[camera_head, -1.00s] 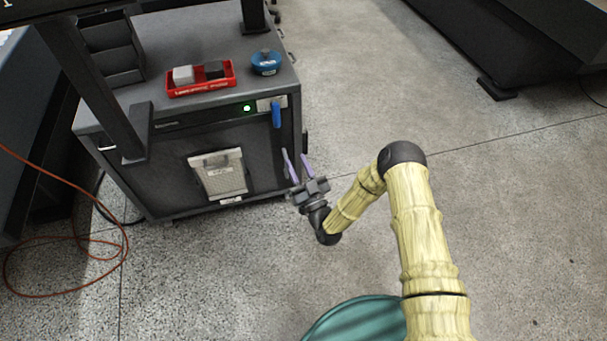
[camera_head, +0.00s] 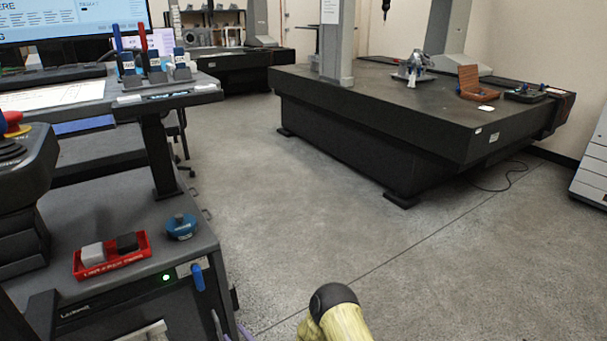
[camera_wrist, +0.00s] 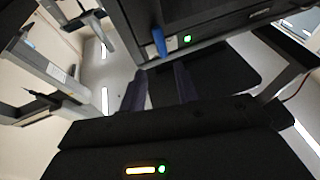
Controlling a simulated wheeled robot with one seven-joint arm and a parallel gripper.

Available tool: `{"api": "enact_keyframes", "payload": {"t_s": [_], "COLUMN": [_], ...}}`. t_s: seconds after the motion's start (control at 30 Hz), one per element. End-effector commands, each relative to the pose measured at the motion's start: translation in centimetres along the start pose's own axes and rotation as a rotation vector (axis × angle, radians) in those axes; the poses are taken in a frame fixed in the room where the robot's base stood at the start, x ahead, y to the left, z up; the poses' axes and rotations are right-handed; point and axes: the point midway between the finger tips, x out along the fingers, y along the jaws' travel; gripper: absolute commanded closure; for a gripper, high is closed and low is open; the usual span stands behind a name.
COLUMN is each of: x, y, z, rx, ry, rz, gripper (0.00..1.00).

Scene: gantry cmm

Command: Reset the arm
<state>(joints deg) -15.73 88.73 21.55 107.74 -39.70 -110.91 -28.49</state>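My arm shows at the bottom of the head view, a pale yellow bamboo-like link (camera_head: 345,326) with a dark rounded joint (camera_head: 334,298). Most of the arm is cut off below the frame. My gripper (camera_head: 229,320) shows only as purple fingertips at the bottom edge, near the right front corner of the dark cabinet (camera_head: 110,306). In the wrist view, the two fingers of my gripper (camera_wrist: 160,70) stand apart with nothing between them. The cabinet front with its blue handle (camera_wrist: 159,41) and green light lies beyond the fingers.
On the cabinet are a red tray (camera_head: 112,262) with a light and a dark block, and a blue round object (camera_head: 181,226). A desk (camera_head: 165,97) with a monitor stands at left. A large dark measuring table (camera_head: 370,115) stands behind. The floor (camera_head: 300,215) between is clear.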

Motion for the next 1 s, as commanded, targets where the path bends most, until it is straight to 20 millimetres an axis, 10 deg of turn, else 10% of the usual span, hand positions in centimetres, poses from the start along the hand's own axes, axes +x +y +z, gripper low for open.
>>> {"api": "enact_keyframes", "payload": {"t_s": [0.47,1.0], "x": [3.6,-5.4], "y": [7.9,18.4], "z": [-4.2,-15.2], "rx": [-0.129,-0.096], "ry": [-0.493,-1.110], "rz": [-0.058,0.249], "gripper": [0.69,0.69]}}
